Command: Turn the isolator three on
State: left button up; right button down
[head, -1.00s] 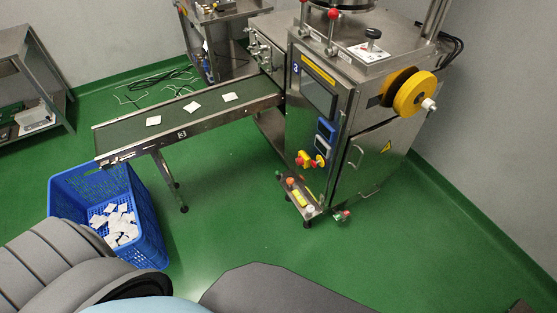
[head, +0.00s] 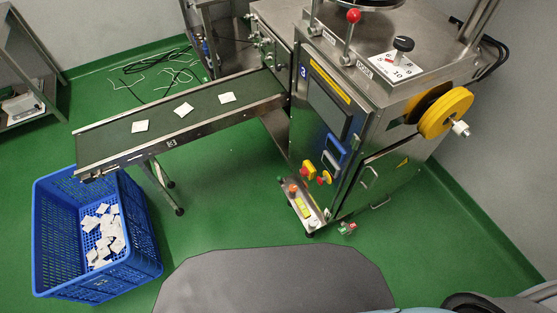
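Machine three (head: 330,120), a steel packing cabinet marked with a blue 3, stands at centre right. Low on its front are two red-and-yellow controls: a yellow-plated one (head: 309,167) on the left and a red knob on yellow (head: 324,178) beside it. I cannot tell which is the isolator or what position either is in; they are small here. Neither of my grippers is in view, and nothing is touching the controls.
A conveyor (head: 105,145) with white teabags runs left from the machine. A blue crate (head: 45,240) holding teabags stands below its end. A low panel with buttons (head: 303,208) sticks out at the machine's foot. Green floor (head: 225,215) in front is clear.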

aim_at(304, 172)
jog(key=z, duration=0.3)
jog(key=i, duration=0.9)
jog(key=z, duration=0.6)
